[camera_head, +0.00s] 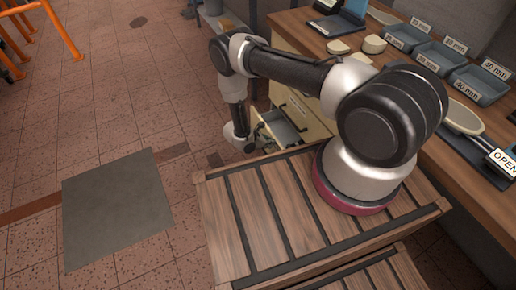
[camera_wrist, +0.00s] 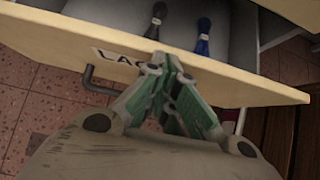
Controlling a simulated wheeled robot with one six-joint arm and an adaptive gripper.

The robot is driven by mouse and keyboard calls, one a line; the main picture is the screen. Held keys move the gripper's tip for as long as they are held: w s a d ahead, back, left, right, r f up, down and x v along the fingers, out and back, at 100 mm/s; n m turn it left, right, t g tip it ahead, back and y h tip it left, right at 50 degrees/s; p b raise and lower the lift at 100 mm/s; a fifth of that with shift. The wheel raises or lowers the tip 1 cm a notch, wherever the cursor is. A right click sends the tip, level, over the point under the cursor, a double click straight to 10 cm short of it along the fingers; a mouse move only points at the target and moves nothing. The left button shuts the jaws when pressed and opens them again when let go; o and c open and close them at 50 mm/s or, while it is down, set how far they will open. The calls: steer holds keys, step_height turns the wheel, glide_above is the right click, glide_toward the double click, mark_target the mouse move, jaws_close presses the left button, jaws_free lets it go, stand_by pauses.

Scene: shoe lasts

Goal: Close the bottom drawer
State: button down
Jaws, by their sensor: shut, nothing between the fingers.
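The bottom drawer (camera_wrist: 225,80) stands pulled out in the wrist view. Its pale wooden front has a label, partly hidden by my gripper, that starts with "LA", and a dark bar handle (camera_wrist: 90,82). Inside its grey interior lie a black item and a blue item (camera_wrist: 203,38). My gripper (camera_wrist: 172,62) is shut and empty, with its fingertips over the drawer front beside the label; I cannot tell if they touch it. In the head view the open drawer (camera_head: 283,128) shows beside my arm, and my gripper is mostly hidden there.
Orange rails (camera_head: 62,30) stand at the upper left. The tiled floor left of the drawers is clear, with a grey plate (camera_head: 117,208).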

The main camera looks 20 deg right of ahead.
steer(key=w+d, duration=0.1)
steer(key=d, duration=0.6)
steer(key=shift+d, duration=0.15)
steer(key=shift+w, duration=0.1)
